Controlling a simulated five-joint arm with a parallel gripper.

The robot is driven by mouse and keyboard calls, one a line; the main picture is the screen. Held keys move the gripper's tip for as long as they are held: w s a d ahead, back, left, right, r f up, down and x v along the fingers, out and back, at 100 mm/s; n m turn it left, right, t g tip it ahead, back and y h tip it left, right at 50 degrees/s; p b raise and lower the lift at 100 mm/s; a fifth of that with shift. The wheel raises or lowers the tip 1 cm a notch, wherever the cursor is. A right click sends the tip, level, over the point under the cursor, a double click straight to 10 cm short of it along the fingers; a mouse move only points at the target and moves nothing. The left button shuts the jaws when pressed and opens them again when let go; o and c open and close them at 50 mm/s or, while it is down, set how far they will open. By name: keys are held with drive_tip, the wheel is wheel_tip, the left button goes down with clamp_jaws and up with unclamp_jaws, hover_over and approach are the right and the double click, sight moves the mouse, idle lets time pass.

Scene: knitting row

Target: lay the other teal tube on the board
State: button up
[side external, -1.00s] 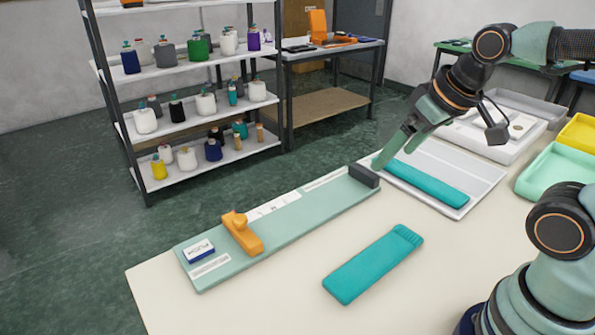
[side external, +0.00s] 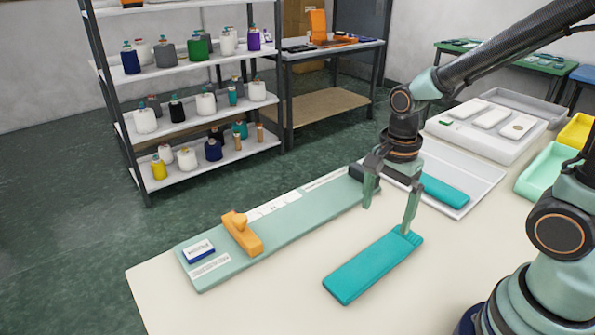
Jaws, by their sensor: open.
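One teal tube (side external: 372,268) lies flat on the cream table in front of the board, its ribbed end towards the back right. A second teal tube (side external: 444,191) lies in the white tray (side external: 484,172), partly hidden behind my gripper. The pale green board (side external: 310,212) runs diagonally across the table, with a dark block at its far end. My gripper (side external: 386,219) is open and empty, pointing down. One finger is in front of the board's far end; the other appears at the ribbed end of the table tube. I cannot tell whether it touches.
An orange clamp-like piece (side external: 241,232) and a blue-and-white box (side external: 198,251) sit at the board's near end. A white case (side external: 487,128), a mint tray (side external: 549,170) and a yellow tray (side external: 577,133) stand at the back right. The table's front is clear.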

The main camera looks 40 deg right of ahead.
sight(377, 257)
drive_tip(key=shift+s+f, duration=0.15)
drive_tip(key=shift+f, duration=5.95)
drive_tip(key=c, duration=1.1)
drive_tip(key=shift+o, duration=0.2)
drive_tip(key=shift+r, duration=0.2)
